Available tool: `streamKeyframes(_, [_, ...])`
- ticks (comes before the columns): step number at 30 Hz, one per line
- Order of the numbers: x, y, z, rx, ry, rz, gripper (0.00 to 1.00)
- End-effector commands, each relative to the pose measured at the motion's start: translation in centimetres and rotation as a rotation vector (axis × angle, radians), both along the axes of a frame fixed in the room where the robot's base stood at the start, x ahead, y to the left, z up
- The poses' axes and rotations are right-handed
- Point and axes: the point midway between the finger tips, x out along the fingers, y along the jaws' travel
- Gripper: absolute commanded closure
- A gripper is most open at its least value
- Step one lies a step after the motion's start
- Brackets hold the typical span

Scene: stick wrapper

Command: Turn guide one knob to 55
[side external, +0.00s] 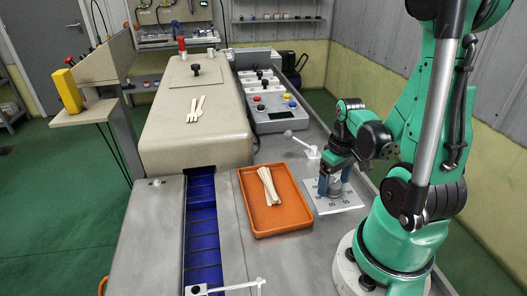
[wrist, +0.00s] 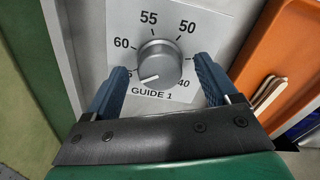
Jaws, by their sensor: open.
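The guide one knob (wrist: 161,60) is a round grey dial on a white plate (wrist: 218,30) marked GUIDE 1. Its white pointer mark is at the knob's lower left, toward the partly covered label ending in 5, below 60. The 55 mark is above the knob, with 50 at the upper right and 40 at the lower right. My gripper (wrist: 160,68) is open, with one blue finger on each side of the knob and a visible gap to both. In the side view my gripper (side external: 334,186) is low over the plate (side external: 346,203) and hides the knob.
An orange tray (side external: 249,219) with wooden sticks (side external: 268,186) lies left of the plate; its edge shows in the wrist view (wrist: 268,45). A white-knobbed lever (side external: 302,143) stands just behind the plate. A control box with buttons (side external: 271,106) is farther back.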

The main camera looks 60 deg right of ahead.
Motion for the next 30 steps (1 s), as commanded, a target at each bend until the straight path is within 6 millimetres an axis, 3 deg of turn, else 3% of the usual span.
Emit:
streamKeyframes(7, [-0.01, 0.01, -0.04, 0.000, 0.000, 0.000, 0.20])
streamKeyframes(8, [-0.01, 0.00, -0.03, 0.000, 0.000, 0.000, 0.25])
streamKeyframes(16, [0.00, 0.01, -0.03, 0.000, 0.000, 0.000, 1.00])
streamKeyframes(30, [0.00, 0.00, -0.04, 0.001, 0.000, -0.118, 1.00])
